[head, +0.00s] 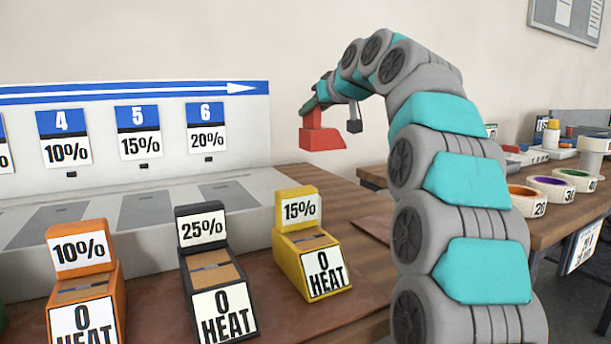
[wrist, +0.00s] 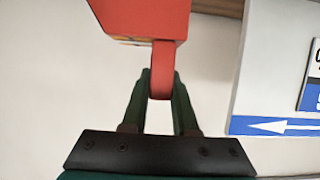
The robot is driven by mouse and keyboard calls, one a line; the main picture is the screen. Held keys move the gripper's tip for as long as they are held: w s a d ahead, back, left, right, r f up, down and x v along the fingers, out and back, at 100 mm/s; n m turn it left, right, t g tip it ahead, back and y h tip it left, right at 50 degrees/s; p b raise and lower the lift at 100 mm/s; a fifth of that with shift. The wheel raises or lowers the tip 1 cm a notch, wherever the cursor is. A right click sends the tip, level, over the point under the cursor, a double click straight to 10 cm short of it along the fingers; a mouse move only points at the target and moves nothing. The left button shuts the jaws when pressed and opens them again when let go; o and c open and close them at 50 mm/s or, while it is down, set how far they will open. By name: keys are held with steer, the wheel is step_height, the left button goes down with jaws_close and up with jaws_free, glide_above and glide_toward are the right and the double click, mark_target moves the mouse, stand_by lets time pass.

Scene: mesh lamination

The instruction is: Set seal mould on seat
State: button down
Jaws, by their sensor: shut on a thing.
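My gripper (head: 320,104) is shut on the narrow stem of a red block, likely the seal mould (head: 322,139), and holds it in the air right of the white station. In the wrist view, the dark green fingers of my gripper (wrist: 161,95) pinch the red stem from both sides, and the wider body of the red mould (wrist: 143,18) lies beyond them. Its underside is mostly hidden. The white station (head: 255,165) has grey recessed plates below signs 4, 5 and 6; I cannot tell which part is the seat.
Orange (head: 113,285), black (head: 190,283) and yellow (head: 290,262) boxes marked "0 HEAT" stand in front of the station. Tape rolls (head: 560,187) and small containers stand on a wooden table at the right. The air around the red mould looks clear.

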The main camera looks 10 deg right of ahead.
mark_target(318, 149)
step_height(318, 149, down, 10)
steer(key=b, duration=0.7)
steer(key=c, duration=0.7)
jaws_free()
